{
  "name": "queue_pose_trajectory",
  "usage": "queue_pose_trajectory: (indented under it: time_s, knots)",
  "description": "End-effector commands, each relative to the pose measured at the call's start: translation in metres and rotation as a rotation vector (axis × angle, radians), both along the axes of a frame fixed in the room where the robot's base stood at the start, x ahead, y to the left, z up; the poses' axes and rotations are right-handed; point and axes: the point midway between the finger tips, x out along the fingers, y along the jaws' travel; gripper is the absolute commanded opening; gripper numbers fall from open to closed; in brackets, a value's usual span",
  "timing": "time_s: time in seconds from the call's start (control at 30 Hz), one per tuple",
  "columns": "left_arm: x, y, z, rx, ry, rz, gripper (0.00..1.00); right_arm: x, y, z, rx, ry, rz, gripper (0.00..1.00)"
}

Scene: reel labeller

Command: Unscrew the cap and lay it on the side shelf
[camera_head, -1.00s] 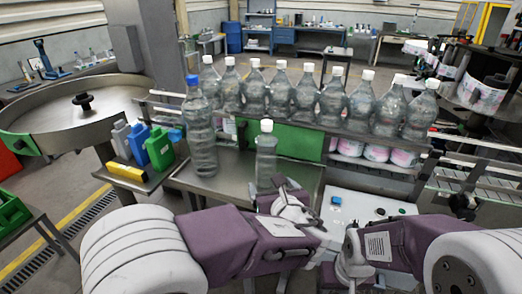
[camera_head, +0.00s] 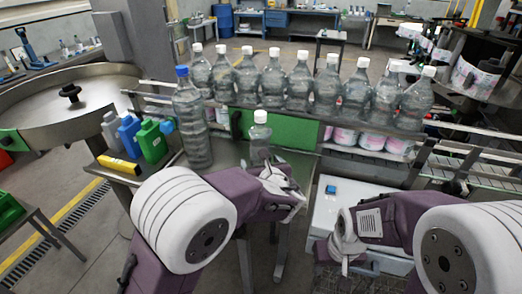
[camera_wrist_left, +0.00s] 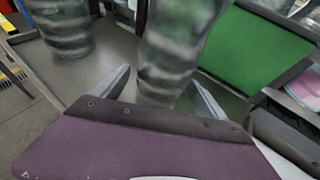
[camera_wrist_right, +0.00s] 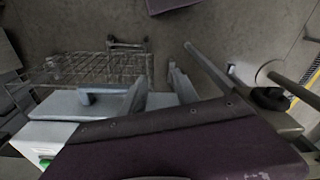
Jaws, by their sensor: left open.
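A clear bottle (camera_head: 260,133) with a white cap (camera_head: 260,116) stands upright on the steel table (camera_head: 222,178). A taller bottle (camera_head: 191,122) with a blue cap (camera_head: 182,71) stands to its left. My left gripper (camera_head: 284,180) is at the clear bottle's lower part, which my forearm and gripper partly hide. In the left wrist view, the fingers (camera_wrist_left: 163,92) are apart, with the bottle (camera_wrist_left: 172,50) between or just beyond them; contact cannot be told. My right gripper (camera_wrist_right: 158,88) is open and empty, low over the right side. A small side shelf (camera_head: 150,180) is left of the table.
The side shelf holds a grey, a blue (camera_head: 129,135) and a green container (camera_head: 150,141) and a yellow block (camera_head: 119,165). A row of white-capped bottles (camera_head: 298,85) stands behind, above a green panel (camera_head: 290,132). A wire basket (camera_wrist_right: 95,68) lies below my right gripper.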

Motion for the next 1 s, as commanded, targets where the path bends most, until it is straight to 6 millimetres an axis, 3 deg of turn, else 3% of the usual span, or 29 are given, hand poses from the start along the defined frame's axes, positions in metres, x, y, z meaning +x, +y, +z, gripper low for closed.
queue_pose_trajectory:
  time_s: [0.2,0.27,0.5,0.53,0.83,1.0]
  knots:
    - [0.002,0.000,-0.001,0.000,0.000,-0.001,0.83,0.000,0.000,0.000,0.000,0.000,0.000,0.36]
    - [0.002,0.000,-0.001,0.000,0.000,-0.001,0.70,0.000,0.000,0.000,0.000,0.000,0.000,0.36]
    - [0.002,0.000,-0.001,0.000,0.000,-0.001,0.03,0.000,0.000,0.000,0.000,0.000,0.000,0.36]
    - [0.002,0.000,-0.001,0.000,-0.001,-0.001,0.00,0.000,0.000,0.000,0.000,0.000,0.000,0.36]
    - [0.002,0.000,0.003,-0.001,-0.004,0.000,0.00,0.000,0.000,0.000,0.000,0.000,0.000,0.36]
    - [0.002,0.000,0.020,-0.003,-0.006,0.000,0.00,0.000,0.000,0.002,0.000,0.000,0.000,0.36]
